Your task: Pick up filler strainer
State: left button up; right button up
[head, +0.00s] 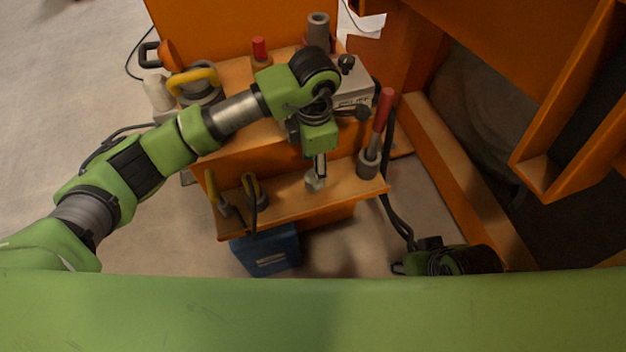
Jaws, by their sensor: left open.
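My left gripper (320,166) reaches down over the lower front shelf (290,208) of the orange bench. It is open. A small pale grey piece (314,182) shows right at its fingertips on the shelf; it may be the filler strainer, but it is too small and partly covered to be sure. I cannot tell whether the fingers touch it.
A red-handled grey tool (378,134) stands upright right of the gripper. Two yellow-handled tools (253,190) stand at the shelf's left. A blue box (266,252) lies below. A green and black thing (455,261) is on the floor at right.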

aim_at(313, 172)
pick_arm(q)
jog(key=shift+a+f+b, duration=0.15)
jog(key=shift+f+b, duration=0.45)
jog(key=shift+f, duration=2.1)
jog(key=shift+w, duration=0.1)
jog(key=c, duration=1.2)
